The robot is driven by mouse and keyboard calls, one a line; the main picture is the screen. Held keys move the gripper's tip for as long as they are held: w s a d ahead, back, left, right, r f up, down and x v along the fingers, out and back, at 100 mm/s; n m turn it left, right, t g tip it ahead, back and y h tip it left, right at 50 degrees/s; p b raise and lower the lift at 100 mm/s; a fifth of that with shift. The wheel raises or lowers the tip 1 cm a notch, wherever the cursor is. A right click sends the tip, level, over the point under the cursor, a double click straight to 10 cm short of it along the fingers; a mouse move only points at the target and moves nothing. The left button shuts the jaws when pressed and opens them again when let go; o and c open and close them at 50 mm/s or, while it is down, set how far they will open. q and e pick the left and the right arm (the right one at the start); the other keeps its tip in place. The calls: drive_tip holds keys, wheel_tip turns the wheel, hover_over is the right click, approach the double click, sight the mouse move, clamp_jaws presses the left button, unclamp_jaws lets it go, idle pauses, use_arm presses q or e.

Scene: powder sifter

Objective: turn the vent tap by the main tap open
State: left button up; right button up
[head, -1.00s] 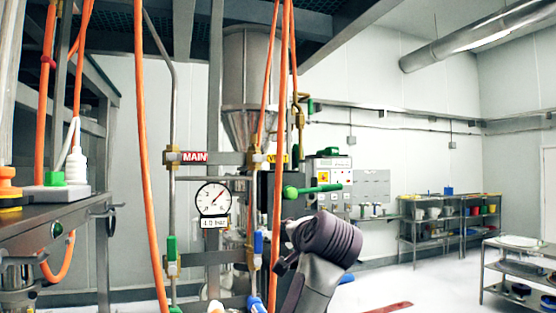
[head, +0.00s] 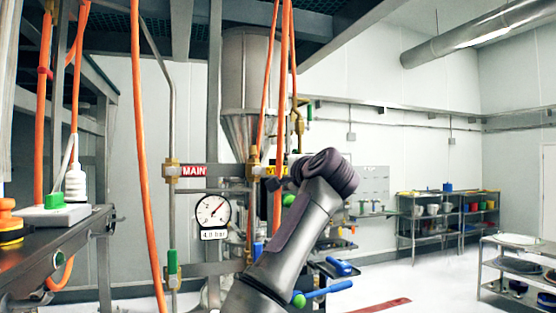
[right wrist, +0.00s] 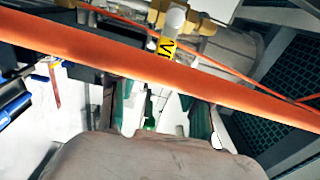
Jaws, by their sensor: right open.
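A red MAIN label (head: 194,171) sits beside a brass fitting (head: 170,172) on the left pipe. A yellow label starting with V (head: 277,171) is right of it, beside another brass fitting; it also shows in the right wrist view (right wrist: 166,48). My right arm covers most of the area below that label, and a green part (head: 288,200) peeks out beside the arm. My left gripper is not in view.
An orange hose (right wrist: 190,80) crosses close in front of my right wrist camera; orange hoses (head: 146,180) also hang before the pipes. A pressure gauge (head: 212,209) and green upright handle (head: 172,262) are nearby. Blue-handled levers (head: 341,267) lie lower right.

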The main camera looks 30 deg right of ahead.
sight(279, 171)
drive_tip(key=p+x, duration=0.2)
drive_tip(key=x, duration=0.2)
drive_tip(key=shift+r, duration=0.15)
drive_tip(key=shift+w+d, duration=0.15)
drive_tip(key=shift+w, duration=0.35)
clamp_jaws()
